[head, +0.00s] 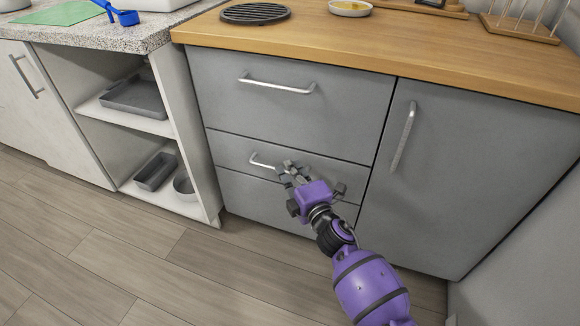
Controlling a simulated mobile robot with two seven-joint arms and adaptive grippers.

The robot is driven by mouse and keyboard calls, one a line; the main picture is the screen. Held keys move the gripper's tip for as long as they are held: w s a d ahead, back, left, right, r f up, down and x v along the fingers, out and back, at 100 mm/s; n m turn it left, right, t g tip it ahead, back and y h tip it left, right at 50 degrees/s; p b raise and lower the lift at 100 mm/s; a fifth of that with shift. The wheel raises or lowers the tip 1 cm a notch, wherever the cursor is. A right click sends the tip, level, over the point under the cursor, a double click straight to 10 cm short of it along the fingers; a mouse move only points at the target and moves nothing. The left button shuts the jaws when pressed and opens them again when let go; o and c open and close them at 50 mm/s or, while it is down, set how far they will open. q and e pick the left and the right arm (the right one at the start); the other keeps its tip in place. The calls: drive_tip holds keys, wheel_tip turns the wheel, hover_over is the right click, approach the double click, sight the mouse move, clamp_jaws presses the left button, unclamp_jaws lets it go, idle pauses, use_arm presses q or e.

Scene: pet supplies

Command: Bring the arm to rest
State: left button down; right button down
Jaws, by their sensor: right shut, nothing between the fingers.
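My right arm, purple with dark joints, comes in from the lower right in the head view. My right gripper (289,172) is shut and empty in front of the grey drawer unit. It is close to the handle (261,161) of the middle drawer (235,147) and covers its right part. I cannot tell whether it touches the handle. The drawers look closed. My left arm and gripper are not in view.
A wooden worktop (400,40) holds a black round trivet (255,13), a small dish (350,8) and a wooden rack (520,28). A grey door (470,180) is at the right. Open shelves (150,120) hold trays at the left. The wood floor (120,260) is clear.

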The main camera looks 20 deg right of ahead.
drive_tip(key=s+d+p, duration=0.1)
drive_tip(key=s, duration=0.9)
drive_tip(key=shift+d+p, duration=0.2)
drive_tip(key=shift+p, duration=0.15)
drive_tip(key=shift+f, duration=0.1)
